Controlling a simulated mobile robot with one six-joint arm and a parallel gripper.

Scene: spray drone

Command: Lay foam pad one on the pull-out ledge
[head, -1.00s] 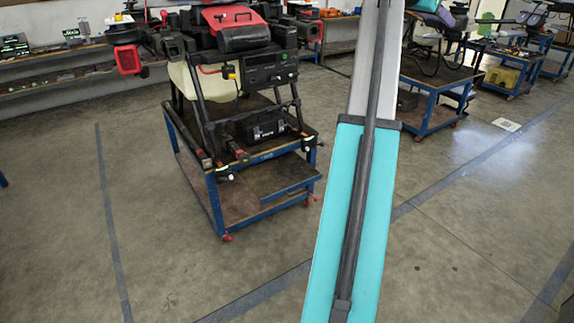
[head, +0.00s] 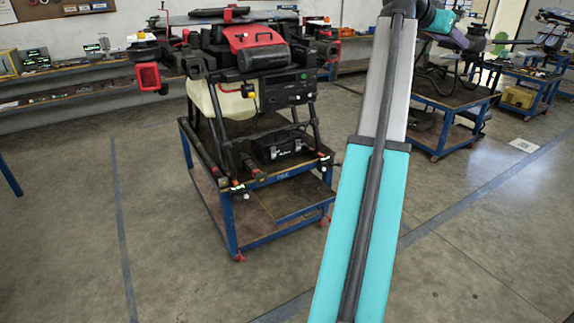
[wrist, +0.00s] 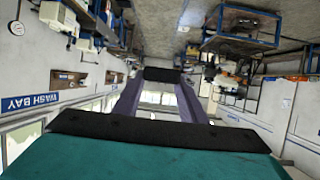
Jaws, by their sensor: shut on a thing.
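My gripper (wrist: 160,92) has purple fingers, shut on a small dark block, which seems to be foam pad one (wrist: 163,74), at the fingertips in the wrist view. In the head view my arm rises to a teal wrist at the top right; the pad cannot be made out there. A flat brown panel with a blue edge, seemingly the pull-out ledge (head: 294,197), juts from the blue cart below the drone. Its visible top looks bare. My gripper is high and well apart from it.
The spray drone (head: 262,50), with a pale tank and red parts, stands on the blue wheeled cart (head: 208,184). A black box (head: 279,147) lies on the cart top. More carts (head: 437,102) stand at the right. The floor in front is open.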

